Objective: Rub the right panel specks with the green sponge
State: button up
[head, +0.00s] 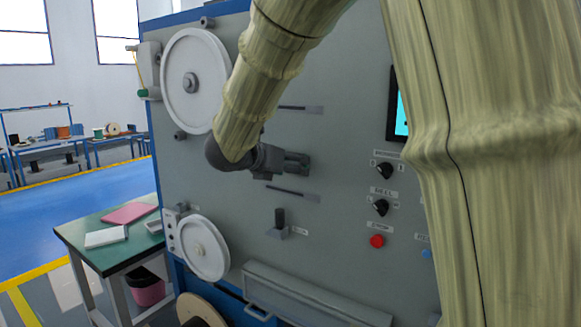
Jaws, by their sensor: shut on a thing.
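My gripper (288,163), dark grey, is in front of the middle of the grey machine panel (340,150), between two dark horizontal slots. It points to the right and is shut on a small, dull greenish thing at its fingertips, seemingly the green sponge; its shape is mostly hidden by the fingers. I cannot tell whether it touches the panel. No specks can be made out on the visible panel. My arm covers part of the panel's upper middle and much of its right side.
A large white wheel (179,80) and a smaller one (203,248) stand out at the panel's left. Black knobs (380,207), a red button (377,241) and a screen (401,113) are at right. A grey tray (300,295) juts out below. A green-topped table (90,235) stands lower left.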

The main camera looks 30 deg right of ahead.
jog(key=a, duration=0.1)
jog(key=s+a+b, duration=0.1)
jog(key=a, duration=0.1)
jog(key=s+a, duration=0.1)
jog(key=a, duration=0.1)
jog(key=shift+s+a+b, duration=0.1)
jog(key=shift+a+b, duration=0.05)
jog(key=shift+b, duration=0.15)
jog(key=shift+f, duration=0.1)
dwell(0.3)
jog(key=shift+s+a+b, duration=0.3)
jog(key=shift+a+b, duration=0.15)
jog(key=shift+a, duration=0.25)
jog(key=shift+s+a+b, duration=0.3)
jog(key=shift+a+b, duration=0.1)
jog(key=shift+a, duration=0.25)
